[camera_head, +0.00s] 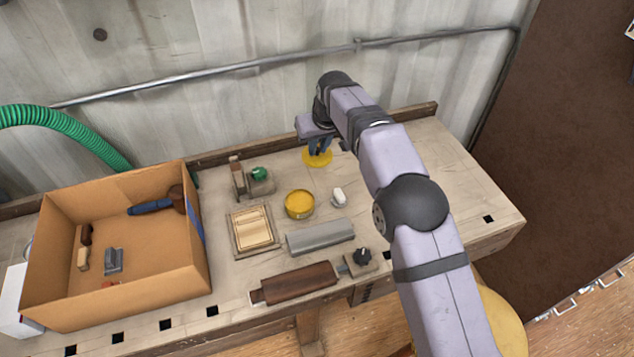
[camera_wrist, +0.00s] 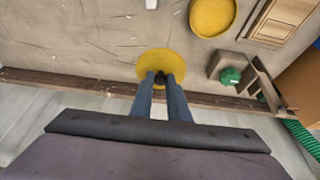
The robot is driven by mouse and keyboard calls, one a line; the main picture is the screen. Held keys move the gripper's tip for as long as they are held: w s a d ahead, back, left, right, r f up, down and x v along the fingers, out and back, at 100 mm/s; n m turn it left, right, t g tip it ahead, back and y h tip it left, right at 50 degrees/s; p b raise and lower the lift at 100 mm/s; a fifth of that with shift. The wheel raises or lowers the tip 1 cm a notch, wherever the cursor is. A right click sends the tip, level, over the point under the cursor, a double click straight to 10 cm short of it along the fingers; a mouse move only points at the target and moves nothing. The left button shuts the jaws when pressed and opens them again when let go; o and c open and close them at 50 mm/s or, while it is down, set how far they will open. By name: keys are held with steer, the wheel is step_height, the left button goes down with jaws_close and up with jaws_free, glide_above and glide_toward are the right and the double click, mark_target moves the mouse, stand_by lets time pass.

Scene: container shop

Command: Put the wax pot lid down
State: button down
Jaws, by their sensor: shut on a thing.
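The wax pot lid is a round yellow disc (camera_head: 317,157) with a dark knob, near the back edge of the bench. It also shows in the wrist view (camera_wrist: 152,60). My gripper (camera_head: 319,149) is shut on its knob, and the fingers (camera_wrist: 161,80) hide part of the lid in the wrist view. I cannot tell whether the lid touches the bench top. The open wax pot (camera_head: 299,204), round and yellow, stands apart from the lid, toward the front of the bench. It shows at the top of the wrist view (camera_wrist: 212,16).
A cardboard box (camera_head: 180,280) with tools stands at the left. A wooden block with a green knob (camera_head: 259,174), a wooden frame (camera_head: 253,229), a white item (camera_head: 338,196), a grey bar (camera_head: 320,237) and a clamp (camera_head: 300,283) lie nearby. The bench's back ledge (camera_head: 240,151) is close. Bench right is clear.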

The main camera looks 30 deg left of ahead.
mark_target(322, 163)
steer(key=shift+f+p, duration=1.1)
steer(key=shift+f, duration=3.9)
steer(key=shift+f, duration=0.1)
steer(key=shift+f, duration=0.15)
steer(key=c, duration=1.7)
jaws_free()
steer(key=shift+s+d+r, duration=0.1)
steer(key=shift+r, duration=0.6)
steer(key=b+v, duration=0.2)
steer(key=v, duration=0.9)
steer(key=shift+d, duration=0.1)
